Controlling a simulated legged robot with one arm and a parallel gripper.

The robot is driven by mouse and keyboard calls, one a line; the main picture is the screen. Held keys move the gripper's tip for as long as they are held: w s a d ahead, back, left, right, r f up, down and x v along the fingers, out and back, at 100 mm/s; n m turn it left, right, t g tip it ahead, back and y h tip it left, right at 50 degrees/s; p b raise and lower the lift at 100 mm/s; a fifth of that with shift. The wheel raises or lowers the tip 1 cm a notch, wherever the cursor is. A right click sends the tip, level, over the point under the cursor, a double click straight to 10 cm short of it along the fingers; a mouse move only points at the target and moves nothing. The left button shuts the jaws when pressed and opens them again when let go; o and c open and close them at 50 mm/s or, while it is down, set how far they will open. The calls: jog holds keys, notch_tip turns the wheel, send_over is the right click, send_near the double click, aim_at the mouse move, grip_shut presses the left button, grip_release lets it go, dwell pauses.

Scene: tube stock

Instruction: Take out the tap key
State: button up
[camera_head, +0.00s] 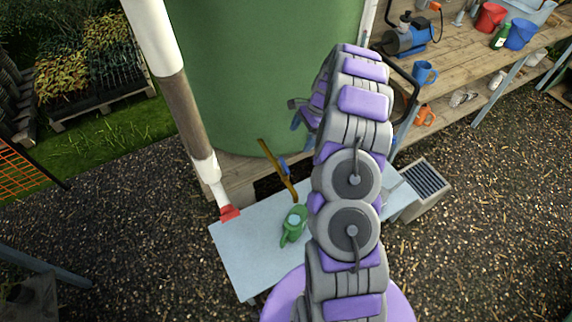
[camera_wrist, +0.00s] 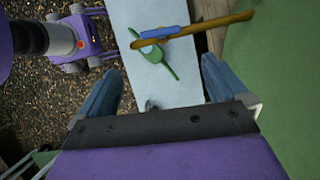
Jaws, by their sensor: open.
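My gripper (camera_head: 304,115) is beside the large green tank in the head view, partly hidden by my arm. In the wrist view its two blue fingers are wide apart with nothing between their tips (camera_wrist: 160,80). A long ochre bar (camera_head: 268,155) with a blue piece on it slants above the far edge of the pale board. In the wrist view the bar (camera_wrist: 208,27) crosses beyond the fingertips, apart from them. I cannot tell whether this bar is the tap key or what holds it. No other clear tap key shows.
A white and brown pipe with a red end (camera_head: 230,213) stands at left. The green tank (camera_head: 260,70) rises behind. A wooden bench (camera_head: 460,60) at right carries a blue pump (camera_head: 405,38) and buckets.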

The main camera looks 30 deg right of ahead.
send_near(285, 163)
jog(key=b+x, duration=0.1)
jog(key=x, duration=0.6)
jog(key=shift+s+d+f+b, duration=0.15)
jog(key=shift+d+f+b, duration=0.05)
jog(key=shift+b, duration=0.15)
jog(key=shift+a+f, duration=0.35)
jog(key=shift+f, duration=0.05)
jog(key=b+x, duration=0.1)
jog(key=x, duration=0.3)
jog(key=shift+a+f, duration=0.15)
jog(key=shift+a, duration=0.1)
jog(key=shift+d, duration=0.15)
jog(key=shift+c, duration=0.2)
